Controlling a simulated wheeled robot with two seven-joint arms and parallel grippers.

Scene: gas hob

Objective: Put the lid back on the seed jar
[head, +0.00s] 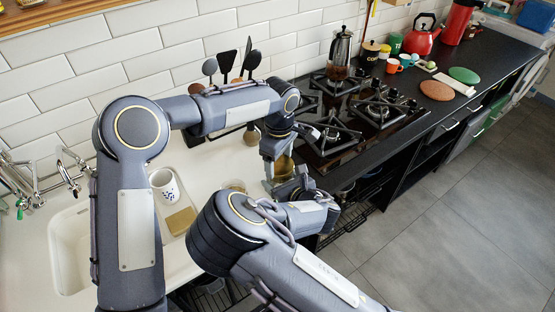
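My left gripper (279,172) points down at the counter's right part, close to the hob. An amber-olive thing (285,166), perhaps the seed jar, shows between or just behind its fingers; I cannot tell whether they touch it. My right gripper (318,198) is just below and to the right of the left one, largely covered by its own arm, so its fingers are unclear. A round tan-rimmed thing (233,185) stands on the counter left of the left gripper, partly hidden by my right arm. I cannot tell whether it is a jar or the lid.
A white mug (164,184) and a wooden square (181,221) are by the sink (68,252). Utensils (229,62) stand behind my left arm. The gas hob (362,117) is right, with a glass press (340,55) and red kettle (421,37) beyond.

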